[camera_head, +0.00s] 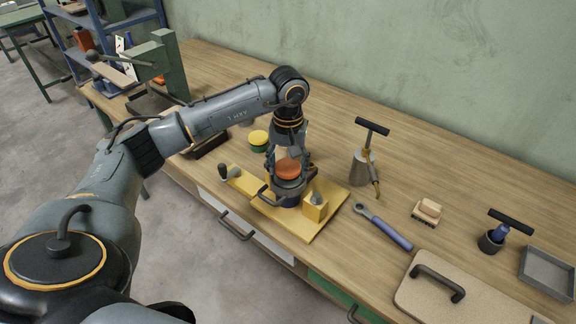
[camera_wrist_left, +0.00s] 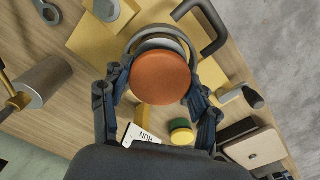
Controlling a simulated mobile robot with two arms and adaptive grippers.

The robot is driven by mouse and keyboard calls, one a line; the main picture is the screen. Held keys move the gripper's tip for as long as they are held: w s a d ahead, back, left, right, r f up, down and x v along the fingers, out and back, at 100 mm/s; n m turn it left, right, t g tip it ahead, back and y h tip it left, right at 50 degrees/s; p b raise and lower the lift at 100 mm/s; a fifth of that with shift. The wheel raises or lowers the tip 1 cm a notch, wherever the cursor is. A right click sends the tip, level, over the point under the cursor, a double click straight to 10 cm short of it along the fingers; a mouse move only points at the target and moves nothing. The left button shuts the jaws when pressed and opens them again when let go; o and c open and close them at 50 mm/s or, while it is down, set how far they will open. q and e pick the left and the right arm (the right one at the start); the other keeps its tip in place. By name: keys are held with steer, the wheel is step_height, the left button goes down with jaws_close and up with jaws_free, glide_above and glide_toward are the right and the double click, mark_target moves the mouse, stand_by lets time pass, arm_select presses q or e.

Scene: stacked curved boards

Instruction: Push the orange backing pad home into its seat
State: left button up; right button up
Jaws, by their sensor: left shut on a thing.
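The orange backing pad (camera_head: 288,167) is a round disc, also seen face-on in the left wrist view (camera_wrist_left: 160,78). My left gripper (camera_head: 287,160) points down with its fingers on both sides of the pad and is shut on it. The pad is at the mouth of a grey round holder (camera_head: 289,187) on a yellow fixture plate (camera_head: 325,225). In the left wrist view the holder's grey rim (camera_wrist_left: 160,32) shows behind the pad. I cannot tell how deep the pad sits. My right gripper is not in view.
A yellow block (camera_head: 315,208) and a dark-knobbed clamp (camera_head: 230,173) are on the plate. A yellow-green round pad (camera_head: 258,140) lies behind. A grey cylinder (camera_head: 360,168), a blue-handled wrench (camera_head: 385,228) and a brush (camera_head: 429,210) are to the right.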

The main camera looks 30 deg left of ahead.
mark_target(288, 166)
arm_select(q)
steer(key=shift+f+b, duration=0.6)
steer(key=shift+f, duration=0.05)
steer(key=o, duration=1.5)
step_height(288, 166, up, 12)
